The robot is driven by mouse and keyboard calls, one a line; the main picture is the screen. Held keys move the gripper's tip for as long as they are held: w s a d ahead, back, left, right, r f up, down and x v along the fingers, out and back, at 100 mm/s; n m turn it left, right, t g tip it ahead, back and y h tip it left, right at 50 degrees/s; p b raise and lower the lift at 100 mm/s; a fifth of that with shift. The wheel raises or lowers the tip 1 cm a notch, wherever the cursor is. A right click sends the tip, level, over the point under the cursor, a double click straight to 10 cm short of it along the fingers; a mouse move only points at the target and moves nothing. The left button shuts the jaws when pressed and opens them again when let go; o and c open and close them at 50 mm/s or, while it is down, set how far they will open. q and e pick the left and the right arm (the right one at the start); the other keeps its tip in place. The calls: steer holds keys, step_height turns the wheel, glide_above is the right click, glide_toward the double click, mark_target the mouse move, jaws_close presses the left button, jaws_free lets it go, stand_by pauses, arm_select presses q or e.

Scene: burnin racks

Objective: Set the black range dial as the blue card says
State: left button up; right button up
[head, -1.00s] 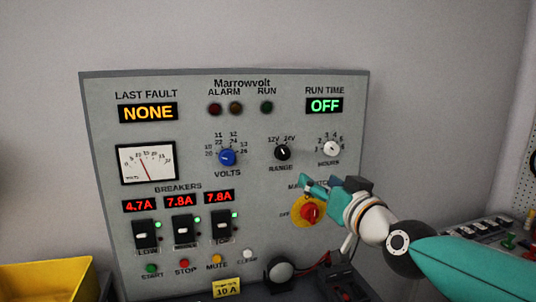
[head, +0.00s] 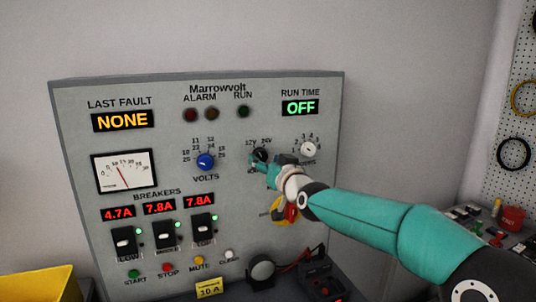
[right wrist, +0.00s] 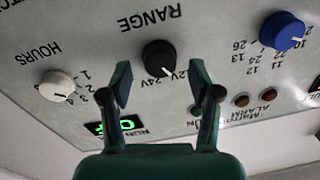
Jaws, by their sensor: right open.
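The black range dial (head: 261,155) is on the grey panel, between the blue volts knob and the white hours knob. In the right wrist view the dial (right wrist: 158,54) appears upside down, its white mark toward the 12V side. My right gripper (head: 256,167) is at the dial in the head view and partly covers it and its label. In the right wrist view my right gripper (right wrist: 160,84) has its fingers apart, with the dial just beyond the gap. I cannot tell whether they touch it. No blue card shows. My left gripper is not in view.
The blue volts knob (head: 205,161) and white hours knob (head: 308,148) flank the dial. A red switch on a yellow plate (head: 281,211) sits below, partly behind my arm. A yellow 10 A card (head: 208,288) and a yellow bin (head: 38,287) are lower down.

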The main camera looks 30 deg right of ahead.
steer(key=shift+w+d, duration=0.15)
steer(key=shift+w, duration=0.45)
